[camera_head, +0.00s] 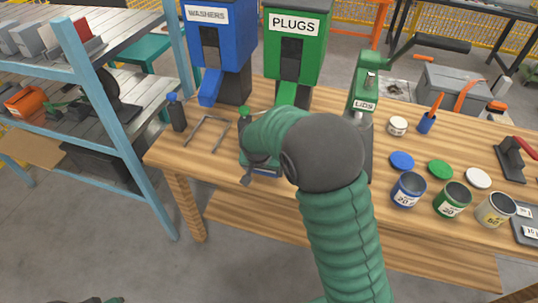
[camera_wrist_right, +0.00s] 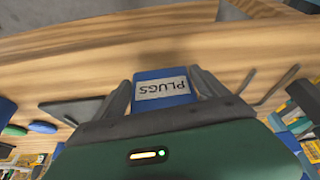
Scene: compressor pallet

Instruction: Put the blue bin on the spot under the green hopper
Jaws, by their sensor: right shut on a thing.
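The blue bin (camera_head: 266,173) shows only as a sliver below my right gripper (camera_head: 257,162) in the head view. In the right wrist view the blue bin (camera_wrist_right: 168,78) sits between the two dark fingers, its white PLUGS label facing the camera. My right gripper (camera_wrist_right: 165,85) is shut on it, over the front part of the wooden bench. The green hopper (camera_head: 294,50), labelled PLUGS, stands behind at the bench's back, its green chute pointing forward. My arm hides most of the spot under it.
A blue WASHERS hopper (camera_head: 221,45) stands left of the green one, with a grey U-shaped frame (camera_head: 207,132) before it and a dark bottle (camera_head: 176,112) beside. A green LIDS dispenser (camera_head: 363,95) stands right. Several cans and lids, including a blue can (camera_head: 408,190), occupy the right side.

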